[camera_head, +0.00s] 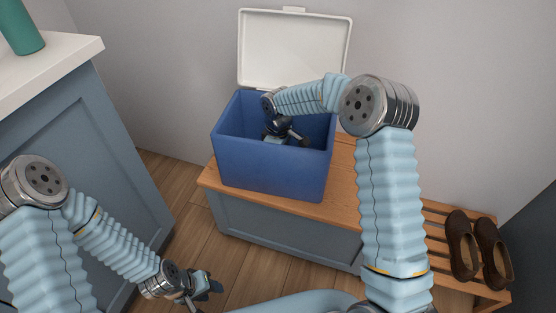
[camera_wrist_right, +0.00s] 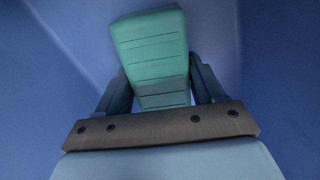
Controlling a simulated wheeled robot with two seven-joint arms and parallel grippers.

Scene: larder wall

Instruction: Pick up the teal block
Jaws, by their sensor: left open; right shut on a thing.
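The teal block (camera_wrist_right: 152,60) shows in the right wrist view, a box shape with dark lines across its face. My right gripper (camera_wrist_right: 160,92) is shut on it, with a finger on each side. In the head view my right arm reaches into the open blue box (camera_head: 268,168), and the right gripper (camera_head: 287,138) is inside it. The block is mostly hidden there. My left gripper (camera_head: 208,290) is open and empty, low in front of the bench, above the floor.
The box's white lid (camera_head: 293,48) stands open behind it. The box sits on a wooden bench top (camera_head: 335,213). Brown shoes (camera_head: 461,245) rest on the slatted rack at right. A counter (camera_head: 50,62) with a green bottle (camera_head: 20,30) is at left. Floor between counter and bench is clear.

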